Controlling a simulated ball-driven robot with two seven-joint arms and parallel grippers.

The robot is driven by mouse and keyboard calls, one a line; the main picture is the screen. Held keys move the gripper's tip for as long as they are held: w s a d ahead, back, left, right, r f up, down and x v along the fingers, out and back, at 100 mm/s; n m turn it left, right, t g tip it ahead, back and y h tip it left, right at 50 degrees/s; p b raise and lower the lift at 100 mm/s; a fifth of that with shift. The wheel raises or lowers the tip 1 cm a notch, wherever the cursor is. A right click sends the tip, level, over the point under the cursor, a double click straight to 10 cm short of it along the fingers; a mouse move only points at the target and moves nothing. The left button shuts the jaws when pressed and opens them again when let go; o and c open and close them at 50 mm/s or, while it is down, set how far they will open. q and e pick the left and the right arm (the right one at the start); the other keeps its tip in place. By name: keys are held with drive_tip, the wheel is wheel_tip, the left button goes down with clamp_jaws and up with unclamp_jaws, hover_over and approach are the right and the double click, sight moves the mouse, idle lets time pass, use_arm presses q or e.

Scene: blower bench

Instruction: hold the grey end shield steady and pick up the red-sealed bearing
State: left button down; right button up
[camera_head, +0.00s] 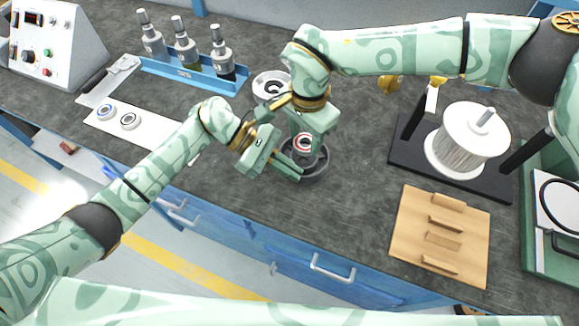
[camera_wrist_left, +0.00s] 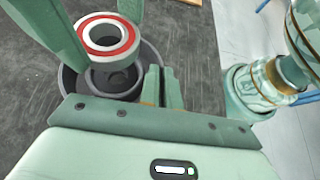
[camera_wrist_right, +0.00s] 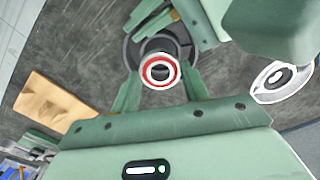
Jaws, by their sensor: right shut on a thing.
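The grey end shield (camera_head: 318,174) lies on the dark bench and shows as a round dish in the left wrist view (camera_wrist_left: 68,82). My left gripper (camera_head: 296,172) is at its rim, its two fingers close together; I cannot tell whether they pinch the rim. The red-sealed bearing (camera_wrist_right: 160,70) is between the fingertips of my right gripper (camera_wrist_right: 158,78), which is shut on it. The bearing shows over the shield's middle in the left wrist view (camera_wrist_left: 107,38). I cannot tell whether it touches the shield.
A light flanged disc (camera_head: 259,87) is behind my right gripper. A blue rack (camera_head: 160,70) holds bottles. A white-wound drum (camera_head: 467,140) and a wooden board (camera_head: 410,220) stand right. Front bench space is clear.

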use_arm(q)
drive_tip(key=shift+a+f, duration=0.1)
drive_tip(key=shift+f, duration=0.15)
drive_tip(key=c, duration=1.6)
unclamp_jaws()
drive_tip(key=shift+o, duration=0.3)
drive_tip(key=shift+r, duration=0.1)
use_arm(e)
wheel_tip(320, 180, up, 3)
drive_tip(key=shift+r, duration=0.1)
use_arm(q)
drive_tip(key=shift+w+r, duration=0.1)
drive_tip(key=v, duration=1.1)
drive_tip(key=shift+w+a+r, duration=0.1)
drive_tip(key=shift+a, duration=0.35)
